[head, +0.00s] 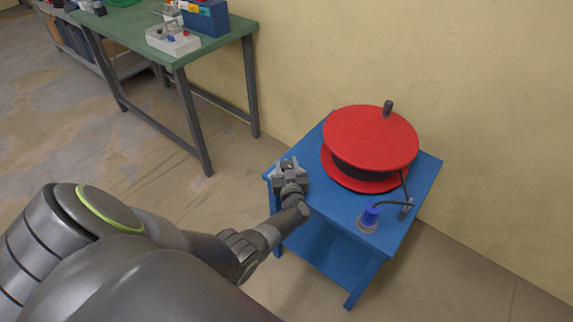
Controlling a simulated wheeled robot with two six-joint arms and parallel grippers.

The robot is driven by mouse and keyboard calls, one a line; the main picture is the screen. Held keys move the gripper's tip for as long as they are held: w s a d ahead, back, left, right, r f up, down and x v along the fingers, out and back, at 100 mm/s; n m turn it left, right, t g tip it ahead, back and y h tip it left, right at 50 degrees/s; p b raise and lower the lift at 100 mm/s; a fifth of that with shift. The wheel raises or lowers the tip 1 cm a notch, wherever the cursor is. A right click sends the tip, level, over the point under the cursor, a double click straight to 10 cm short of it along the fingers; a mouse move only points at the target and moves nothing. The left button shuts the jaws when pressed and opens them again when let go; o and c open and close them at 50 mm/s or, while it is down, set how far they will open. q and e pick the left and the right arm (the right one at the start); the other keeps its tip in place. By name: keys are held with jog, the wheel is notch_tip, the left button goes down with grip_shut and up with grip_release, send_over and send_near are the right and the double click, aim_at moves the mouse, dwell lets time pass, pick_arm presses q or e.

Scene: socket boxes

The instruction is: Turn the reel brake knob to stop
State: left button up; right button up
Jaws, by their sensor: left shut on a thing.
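A red cable reel (371,138) with a dark crank handle (387,108) on top sits on a blue stand (330,215). My left gripper (287,165) is at the stand's left edge, beside the reel. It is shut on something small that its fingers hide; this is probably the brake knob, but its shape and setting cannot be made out. My right gripper is not in view.
A green-topped table (130,35) with boxes is at the upper left. A cream wall (480,100) is close behind the reel. The floor between table and stand is clear.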

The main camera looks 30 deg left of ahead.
pick_arm(q)
jog(key=o, duration=1)
jog(key=shift+c, duration=0.2)
jog(key=p+v, duration=0.2)
jog(key=v, duration=1.5)
jog(key=shift+d, duration=0.25)
jog(key=shift+s, duration=0.1)
jog(key=s+d+f+m+g+h, duration=0.1)
jog(key=s+f+m+h, duration=0.2)
jog(key=s+f+h, duration=0.5)
jog(key=s+d+f+m+g+h, duration=0.15)
jog(key=s+f+m, duration=0.3)
jog(key=f, duration=0.65)
jog(key=s+a+f+g, duration=0.2)
jog(key=s+f+g, duration=0.1)
jog(key=s, duration=0.6)
jog(key=s+a+f+g+h, duration=0.1)
jog(key=s+a+f+g, duration=0.1)
jog(key=s, duration=0.7)
jog(key=s+a+f+g, duration=0.2)
jog(key=s+f+g, duration=0.3)
jog(key=s, duration=0.5)
jog(key=shift+a+f, duration=0.15)
jog(key=shift+f, duration=0.65)
